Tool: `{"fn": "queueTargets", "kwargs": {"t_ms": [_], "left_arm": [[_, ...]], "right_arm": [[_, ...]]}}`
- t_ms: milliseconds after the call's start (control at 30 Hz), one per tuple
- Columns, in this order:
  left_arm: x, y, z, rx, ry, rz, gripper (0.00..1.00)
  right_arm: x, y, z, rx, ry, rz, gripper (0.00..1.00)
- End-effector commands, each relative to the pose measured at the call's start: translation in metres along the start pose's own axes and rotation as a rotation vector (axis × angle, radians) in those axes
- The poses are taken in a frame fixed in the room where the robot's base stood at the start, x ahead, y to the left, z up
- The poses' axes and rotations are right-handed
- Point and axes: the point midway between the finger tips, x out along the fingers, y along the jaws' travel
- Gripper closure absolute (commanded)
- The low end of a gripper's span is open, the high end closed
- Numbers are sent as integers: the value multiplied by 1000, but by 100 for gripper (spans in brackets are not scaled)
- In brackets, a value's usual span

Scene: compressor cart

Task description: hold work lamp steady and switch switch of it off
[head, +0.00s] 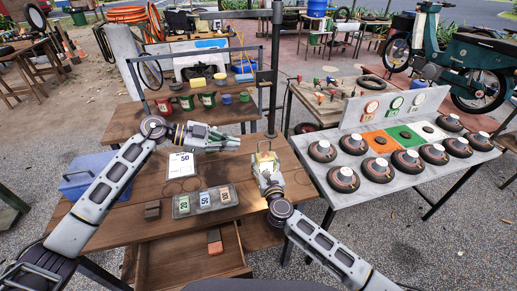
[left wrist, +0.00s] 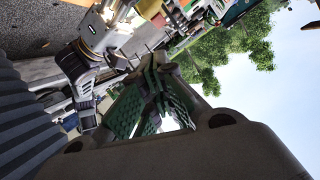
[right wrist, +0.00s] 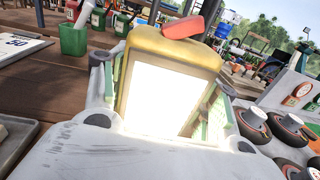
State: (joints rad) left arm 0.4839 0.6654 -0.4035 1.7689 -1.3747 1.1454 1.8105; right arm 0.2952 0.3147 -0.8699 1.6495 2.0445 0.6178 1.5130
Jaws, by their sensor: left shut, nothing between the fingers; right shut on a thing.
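The work lamp (right wrist: 170,80) is a yellow box with a brightly glowing white panel, in the right wrist view. A red part (right wrist: 192,22), which looks like its switch, sits tilted on its top. In the head view the lamp (head: 265,159) is small, at the right end of the wooden table. My right gripper (head: 268,178) is shut on the lamp, its green-padded fingers on either side of the body. My left gripper (head: 235,142) is shut and empty, left of the lamp and apart from it, pointing towards it. Its closed green pads show in the left wrist view (left wrist: 155,100).
On the wooden table (head: 135,228) are a clear tray (head: 180,211) with number cards, a white sheet marked 50 (head: 181,164) and a blue toolbox (head: 85,178). A rack with several cups (head: 208,99) stands behind. A grey table with several round discs (head: 345,179) is at right.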

Motion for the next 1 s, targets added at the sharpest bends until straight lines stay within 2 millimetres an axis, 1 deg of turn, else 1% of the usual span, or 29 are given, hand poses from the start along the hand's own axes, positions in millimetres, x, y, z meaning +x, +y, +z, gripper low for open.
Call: {"fn": "queueTargets", "kwargs": {"t_ms": [100, 200, 367, 500, 767, 1000], "left_arm": [[-10, -4, 5, -150, 53, -30, 100], [-17, -8, 7, -254, 92, -48, 100], [-25, -12, 9, -359, 132, -66, 100], [-27, -13, 10, -391, 146, -70, 100], [-27, -13, 10, -391, 146, -70, 100], [-24, -14, 9, -390, 145, -70, 100]], "right_arm": [[0, 0, 0, -1, 1, 1, 80], [0, 0, 0, -1, 1, 1, 80], [0, 0, 0, -1, 1, 1, 80], [0, 0, 0, -1, 1, 1, 80], [0, 0, 0, -1, 1, 1, 80], [0, 0, 0, 0, 1, 1, 80]]}}
